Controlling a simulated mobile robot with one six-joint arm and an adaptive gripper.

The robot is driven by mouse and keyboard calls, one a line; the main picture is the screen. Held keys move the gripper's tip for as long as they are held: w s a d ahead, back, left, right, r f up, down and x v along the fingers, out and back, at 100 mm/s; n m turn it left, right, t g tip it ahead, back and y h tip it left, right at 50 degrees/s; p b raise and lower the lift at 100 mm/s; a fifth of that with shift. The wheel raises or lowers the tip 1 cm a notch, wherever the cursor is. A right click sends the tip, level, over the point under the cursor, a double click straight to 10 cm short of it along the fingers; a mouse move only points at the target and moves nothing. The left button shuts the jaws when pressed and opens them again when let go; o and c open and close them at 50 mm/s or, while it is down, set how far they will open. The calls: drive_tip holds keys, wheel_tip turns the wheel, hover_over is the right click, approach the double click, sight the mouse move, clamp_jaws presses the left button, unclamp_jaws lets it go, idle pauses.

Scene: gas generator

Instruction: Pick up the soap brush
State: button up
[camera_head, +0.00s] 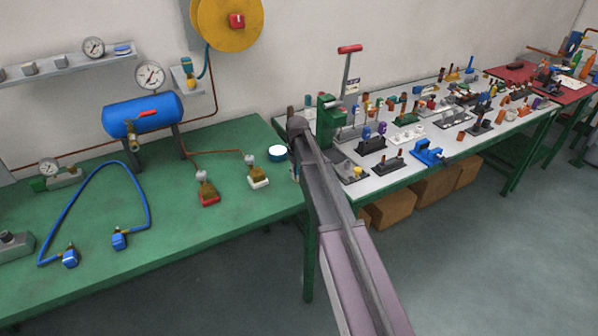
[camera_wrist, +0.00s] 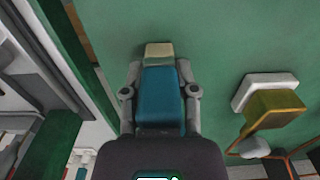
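The soap brush (camera_wrist: 160,97) shows in the wrist view as a teal body with a cream end. It lies between the two fingers of my gripper (camera_wrist: 160,72), which press against its sides. The cream end points away from the palm, with the green bench top (camera_wrist: 225,45) behind it. In the head view my arm reaches to the right edge of the green bench (camera_head: 250,205) and largely hides the gripper and brush. A round blue pot with a white top (camera_head: 278,152) stands just left of the arm's end.
Two valves stand left of my gripper, one on a white base (camera_head: 258,182) and one on a red base (camera_head: 209,199). A blue tank (camera_head: 143,114) and blue hose (camera_head: 146,190) lie farther left. A crowded white table (camera_head: 405,181) stands to the right.

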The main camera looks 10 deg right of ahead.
drive_tip(key=shift+r, duration=0.15)
clamp_jaws()
wheel_tip(320, 180, up, 4)
drive_tip(key=p, duration=0.4)
drive_tip(key=shift+f, duration=0.2)
drive_tip(key=s+r+p, duration=0.1)
drive_tip(key=s, duration=1.5)
drive_tip(key=shift+s, duration=0.1)
idle(1.2)
drive_tip(key=shift+s, duration=0.1)
